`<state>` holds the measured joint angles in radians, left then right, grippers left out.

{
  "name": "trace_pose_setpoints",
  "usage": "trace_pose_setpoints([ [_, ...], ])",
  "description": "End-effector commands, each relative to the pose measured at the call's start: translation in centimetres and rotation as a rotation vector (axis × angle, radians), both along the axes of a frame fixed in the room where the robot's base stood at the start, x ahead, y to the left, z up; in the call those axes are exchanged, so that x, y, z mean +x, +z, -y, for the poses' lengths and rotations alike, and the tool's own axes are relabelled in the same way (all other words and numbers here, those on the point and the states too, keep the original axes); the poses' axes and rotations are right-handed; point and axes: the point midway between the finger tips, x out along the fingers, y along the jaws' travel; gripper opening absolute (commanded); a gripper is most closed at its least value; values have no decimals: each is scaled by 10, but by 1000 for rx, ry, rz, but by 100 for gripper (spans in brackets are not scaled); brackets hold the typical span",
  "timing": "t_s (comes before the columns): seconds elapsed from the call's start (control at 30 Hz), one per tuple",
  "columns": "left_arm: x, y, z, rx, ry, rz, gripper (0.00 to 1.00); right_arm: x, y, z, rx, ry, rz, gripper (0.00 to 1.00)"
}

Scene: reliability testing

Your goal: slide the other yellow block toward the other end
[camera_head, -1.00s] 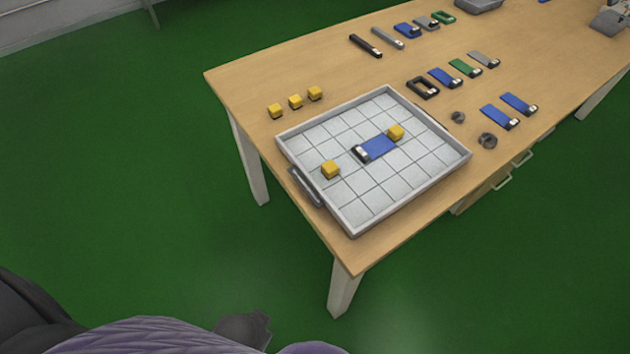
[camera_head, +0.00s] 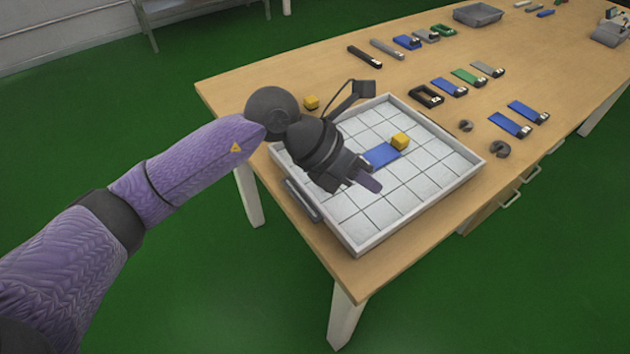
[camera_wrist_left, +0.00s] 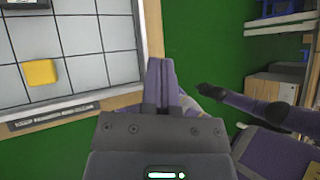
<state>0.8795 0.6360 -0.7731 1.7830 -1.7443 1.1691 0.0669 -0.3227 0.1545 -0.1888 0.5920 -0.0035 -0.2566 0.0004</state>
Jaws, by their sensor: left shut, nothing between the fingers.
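In the head view a yellow block (camera_head: 399,141) sits in the shallow grey tray (camera_head: 425,216), at the far end of a flat blue piece (camera_head: 381,156). Another yellow block (camera_wrist_left: 40,73) shows in the left wrist view, on the tiled tray floor near the handle side. My left arm hides that block in the head view. My left gripper (camera_head: 371,184) is shut and empty, over the tray in the head view. In the left wrist view its fingers (camera_wrist_left: 162,68) are together, right of the block and apart from it. A purple arm with a dark end (camera_wrist_left: 210,90) shows small there.
One loose yellow block (camera_head: 311,102) shows on the table (camera_head: 240,85) behind my arm. Several blue, green, grey and black parts lie beyond the tray, with two dark round pieces (camera_head: 501,149) at its right.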

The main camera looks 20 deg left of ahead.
Motion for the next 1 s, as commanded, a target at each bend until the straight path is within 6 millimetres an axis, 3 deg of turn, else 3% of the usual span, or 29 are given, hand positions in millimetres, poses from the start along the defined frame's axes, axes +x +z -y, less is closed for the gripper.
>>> trace_pose_setpoints([
  [0.03,14,-5,-35,207,20,15,0,0,0,0,0,0,1,0],
  [0.1,25,-8,-77,434,61,9,0,0,0,0,0,0,1,0],
  [0.23,31,-6,-111,603,107,-11,0,2,-1,-1,3,-1,4,0],
  [0.37,34,-23,-111,614,108,-16,0,3,-10,-5,6,-3,3,0],
  [0.7,48,-87,-97,608,104,-15,0,-2,-38,-9,9,-11,-24,0],
  [1.0,53,-101,-94,607,106,-11,0,-6,-43,-5,3,-9,-34,0],
])
